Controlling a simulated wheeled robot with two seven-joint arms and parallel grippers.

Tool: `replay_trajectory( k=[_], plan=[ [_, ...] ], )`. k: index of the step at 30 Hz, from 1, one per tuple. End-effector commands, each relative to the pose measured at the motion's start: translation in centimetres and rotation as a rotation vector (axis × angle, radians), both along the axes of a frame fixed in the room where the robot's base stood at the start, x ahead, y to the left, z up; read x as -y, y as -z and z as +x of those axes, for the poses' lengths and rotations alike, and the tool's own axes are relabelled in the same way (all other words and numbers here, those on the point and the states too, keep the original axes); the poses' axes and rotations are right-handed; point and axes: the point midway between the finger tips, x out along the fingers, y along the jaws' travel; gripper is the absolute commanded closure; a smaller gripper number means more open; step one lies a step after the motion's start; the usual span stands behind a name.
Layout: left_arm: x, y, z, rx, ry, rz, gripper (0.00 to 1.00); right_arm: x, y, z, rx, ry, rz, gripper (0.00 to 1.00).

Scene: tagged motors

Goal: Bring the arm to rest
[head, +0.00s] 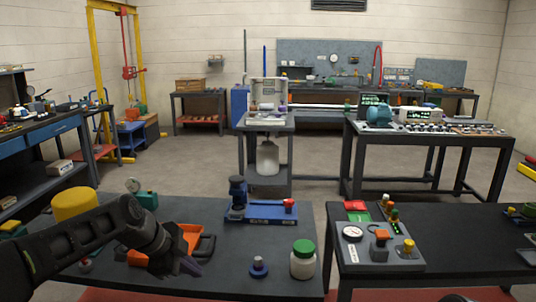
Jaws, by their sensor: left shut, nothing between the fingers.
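My left arm comes in from the left, low over the near table. My left gripper (190,266) is shut and empty, pointing down and right in front of an orange tray (185,232). I cannot tell whether it touches the tray or table. A dark blue motor-like unit (237,192) stands upright at the left end of a blue base (262,213) with a red knob, beyond the gripper to the right. My right gripper is not clearly in view; only small dark shapes show at the bottom edge.
The near table (215,285) also bears a white jar with a green lid (303,260), a small blue knobbed piece (259,267) and a yellow cylinder (75,204). A control box (378,252) sits on the right table.

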Motion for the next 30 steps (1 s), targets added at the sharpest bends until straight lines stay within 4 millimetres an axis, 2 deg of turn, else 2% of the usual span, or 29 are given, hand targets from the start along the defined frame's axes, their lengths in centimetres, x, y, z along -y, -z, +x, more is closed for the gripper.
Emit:
replay_trajectory(
  k=[11, 14, 17, 20, 23, 26, 27, 29, 30],
  plan=[
    [-0.3, -0.5, 2.2, -0.004, -0.263, -0.113, 1.00, 0.0, 0.0, 0.0, 0.000, 0.000, 0.000, 0.60],
    [-0.3, 0.2, 2.9, -0.009, -0.372, -0.168, 1.00, 0.0, 0.0, 0.0, -0.001, 0.000, 0.000, 0.60],
    [0.1, 2.0, 3.4, -0.033, -0.502, -0.235, 1.00, 0.0, 0.0, 0.0, 0.000, 0.000, 0.000, 0.60],
    [0.9, 5.4, 3.5, -0.083, -0.652, -0.315, 1.00, 0.0, -0.1, 0.0, -0.001, 0.000, 0.000, 0.60],
    [2.0, 10.7, 2.5, -0.164, -0.829, -0.405, 1.00, 0.0, -0.3, 0.0, -0.001, 0.001, 0.000, 0.60],
    [3.6, 17.4, -0.3, -0.277, -1.021, -0.490, 1.00, 0.0, -0.6, 0.0, -0.001, 0.001, 0.000, 0.60],
    [4.3, 20.2, -1.9, -0.328, -1.098, -0.519, 1.00, 0.0, -0.8, 0.0, -0.001, 0.001, 0.000, 0.60],
    [5.2, 24.0, -4.9, -0.403, -1.208, -0.554, 1.00, 0.0, -1.0, 0.0, -0.001, 0.001, 0.000, 0.60],
    [5.8, 26.4, -7.1, -0.454, -1.273, -0.568, 1.00, 0.0, -1.1, 0.0, -0.001, 0.001, 0.000, 0.60]
  ],
)
